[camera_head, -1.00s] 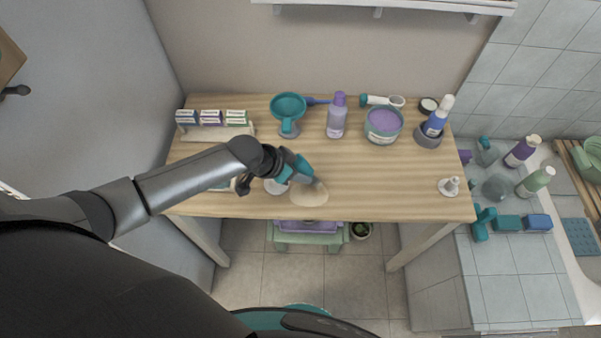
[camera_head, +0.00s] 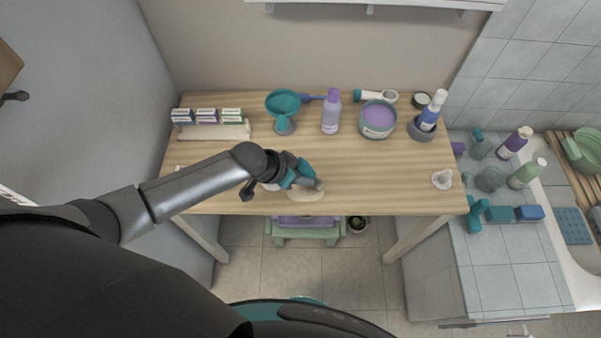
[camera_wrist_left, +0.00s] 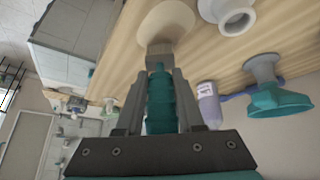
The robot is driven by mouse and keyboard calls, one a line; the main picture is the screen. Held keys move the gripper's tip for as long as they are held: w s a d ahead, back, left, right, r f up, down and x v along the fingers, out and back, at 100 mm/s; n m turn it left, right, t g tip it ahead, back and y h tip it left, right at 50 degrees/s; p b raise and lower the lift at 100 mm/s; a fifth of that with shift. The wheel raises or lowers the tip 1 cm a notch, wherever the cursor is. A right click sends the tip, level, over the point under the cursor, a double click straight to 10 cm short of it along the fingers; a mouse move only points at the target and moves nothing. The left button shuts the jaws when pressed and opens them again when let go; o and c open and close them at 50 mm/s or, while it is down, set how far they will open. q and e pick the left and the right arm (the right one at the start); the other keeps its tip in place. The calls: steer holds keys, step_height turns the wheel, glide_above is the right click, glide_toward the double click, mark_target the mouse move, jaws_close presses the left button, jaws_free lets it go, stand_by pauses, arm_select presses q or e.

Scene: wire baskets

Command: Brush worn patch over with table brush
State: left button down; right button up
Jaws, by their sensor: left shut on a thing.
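The worn patch (camera_head: 303,195) is a pale oval on the wooden table top, near the front edge. In the left wrist view the patch (camera_wrist_left: 160,18) lies just beyond the brush head. My left gripper (camera_head: 304,174) is shut on the table brush's teal ribbed handle (camera_wrist_left: 161,105). The brush's grey head (camera_head: 318,185) is over the right part of the patch. In the left wrist view the head (camera_wrist_left: 159,50) overlaps the patch's near edge and appears to touch it. My right gripper is not in view.
A white cup (camera_wrist_left: 228,14) stands beside the patch, mostly hidden by my gripper in the head view. The table's right front is clear except for a small white object (camera_head: 442,180).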

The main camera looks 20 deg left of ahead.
arm_select(q)
steer(key=shift+s+d+p, duration=0.6)
steer(key=shift+d+p, duration=0.1)
steer(key=shift+d, duration=0.25)
steer(key=shift+w+a, duration=0.1)
steer(key=shift+w+a+b, duration=0.3)
steer(key=shift+w+a, duration=0.3)
steer(key=shift+a, duration=0.3)
steer(key=shift+w+a+b, duration=0.5)
steer(key=shift+w+a, duration=0.1)
steer(key=shift+a, duration=0.35)
